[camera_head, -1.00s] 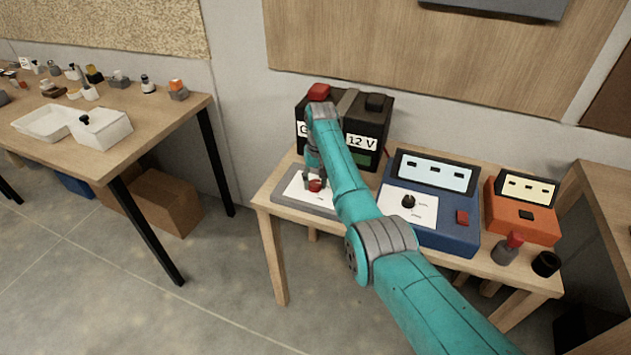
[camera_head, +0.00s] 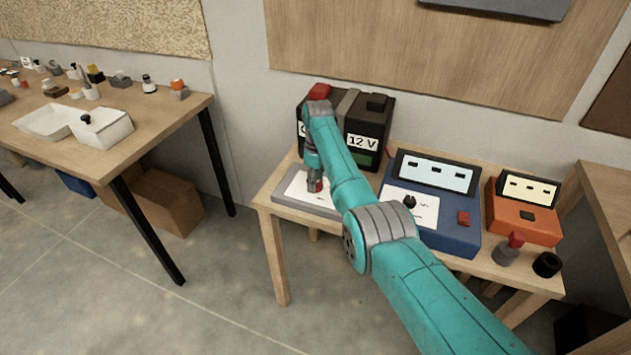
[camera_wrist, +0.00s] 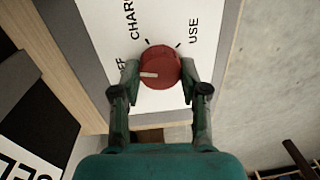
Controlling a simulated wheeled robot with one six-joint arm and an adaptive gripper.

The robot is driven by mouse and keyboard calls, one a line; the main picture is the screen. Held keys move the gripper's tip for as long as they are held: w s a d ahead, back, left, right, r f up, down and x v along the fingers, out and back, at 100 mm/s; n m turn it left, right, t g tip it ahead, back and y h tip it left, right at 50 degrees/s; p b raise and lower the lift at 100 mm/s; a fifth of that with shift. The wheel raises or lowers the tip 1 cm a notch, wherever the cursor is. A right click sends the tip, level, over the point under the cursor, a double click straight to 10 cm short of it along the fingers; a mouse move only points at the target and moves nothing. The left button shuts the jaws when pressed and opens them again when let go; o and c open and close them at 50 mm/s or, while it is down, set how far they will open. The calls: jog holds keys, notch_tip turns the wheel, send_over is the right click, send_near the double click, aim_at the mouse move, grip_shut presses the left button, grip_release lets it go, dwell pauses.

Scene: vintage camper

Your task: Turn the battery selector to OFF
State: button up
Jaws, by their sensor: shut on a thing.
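The battery selector is a red round knob (camera_wrist: 160,64) on a white label plate (camera_wrist: 100,18) with a grey border. Its white pointer mark faces left in the wrist view, toward a label of which only "FF" shows. "CHAR..." and "USE" are printed above it. My gripper (camera_wrist: 160,76) is shut on the knob, one finger on its left and one on its right, touching both sides. The left finger partly covers the lettering. In the head view my gripper (camera_head: 316,186) is over the grey panel (camera_head: 287,200), and only a little of the knob shows.
A black 12 V battery (camera_head: 370,120) stands close behind the panel. A blue unit (camera_head: 440,228) and an orange unit (camera_head: 520,215) are to the right on the same table. Another table (camera_head: 150,130) is at the left, with open floor between.

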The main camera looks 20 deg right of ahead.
aim_at(316, 181)
jog(key=shift+n, duration=1.4)
jog(key=o, duration=1.1)
jog(key=shift+o, duration=0.2)
jog(key=shift+r, duration=0.1)
notch_tip(316, 181, up, 12)
jog(key=shift+w+d, duration=0.15)
jog(key=shift+w, duration=0.2)
